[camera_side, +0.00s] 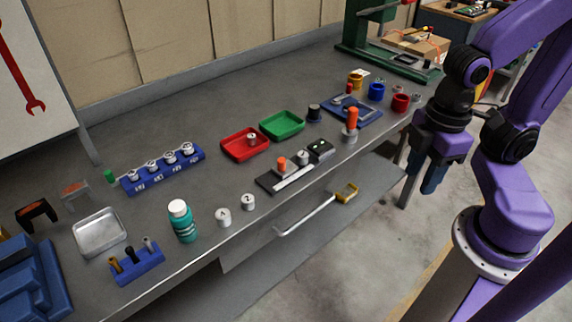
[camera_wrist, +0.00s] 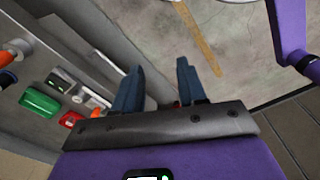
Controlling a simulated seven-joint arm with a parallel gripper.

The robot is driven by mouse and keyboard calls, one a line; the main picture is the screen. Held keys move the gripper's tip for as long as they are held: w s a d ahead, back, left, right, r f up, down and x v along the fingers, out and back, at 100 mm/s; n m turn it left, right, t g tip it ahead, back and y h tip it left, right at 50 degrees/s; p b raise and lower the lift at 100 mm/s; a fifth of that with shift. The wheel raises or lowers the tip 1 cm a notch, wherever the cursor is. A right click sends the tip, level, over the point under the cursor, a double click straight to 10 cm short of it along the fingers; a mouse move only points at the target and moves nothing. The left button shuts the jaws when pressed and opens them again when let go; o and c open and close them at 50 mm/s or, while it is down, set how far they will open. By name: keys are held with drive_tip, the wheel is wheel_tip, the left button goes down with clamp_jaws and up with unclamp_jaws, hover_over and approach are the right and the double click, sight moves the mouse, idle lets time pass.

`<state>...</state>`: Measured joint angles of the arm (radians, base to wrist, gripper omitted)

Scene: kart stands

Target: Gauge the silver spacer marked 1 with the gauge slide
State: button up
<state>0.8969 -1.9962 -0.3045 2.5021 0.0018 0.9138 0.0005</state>
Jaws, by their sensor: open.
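The gauge slide (camera_side: 268,184) lies on the bench near its front edge. It has an orange knob (camera_side: 282,163), a pale rail (camera_side: 294,178) and a black block (camera_side: 320,149) at its right end. A silver spacer (camera_side: 303,158) stands at the slide beside the black block. Two more silver spacers, (camera_side: 223,218) and (camera_side: 248,202), stand on the bench left of the slide, and another (camera_side: 252,139) is in the red tray. Their marks are too small to read surely. My gripper (camera_side: 426,180) is open and empty, right of the bench, apart from everything.
The red tray (camera_side: 236,155) and green tray (camera_side: 272,131) lie behind the slide. An orange-handled piece (camera_side: 352,119) stands to its right. A teal bottle (camera_side: 183,224), a blue rack (camera_side: 133,267) and a numbered blue stand (camera_side: 178,172) are left. A drawer handle (camera_side: 305,216) sticks out in front.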

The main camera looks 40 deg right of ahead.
drive_tip(key=shift+o, duration=0.5)
drive_tip(key=m+t+y, duration=0.4)
drive_tip(key=t+y, duration=0.2)
hover_over(282, 159)
drive_tip(key=s+d, duration=0.8)
drive_tip(key=s, duration=0.1)
drive_tip(key=shift+f, duration=0.85)
drive_tip(key=x, duration=1.7)
drive_tip(key=shift+w+d, duration=0.15)
drive_tip(key=shift+w, duration=0.15)
drive_tip(key=c, duration=0.7)
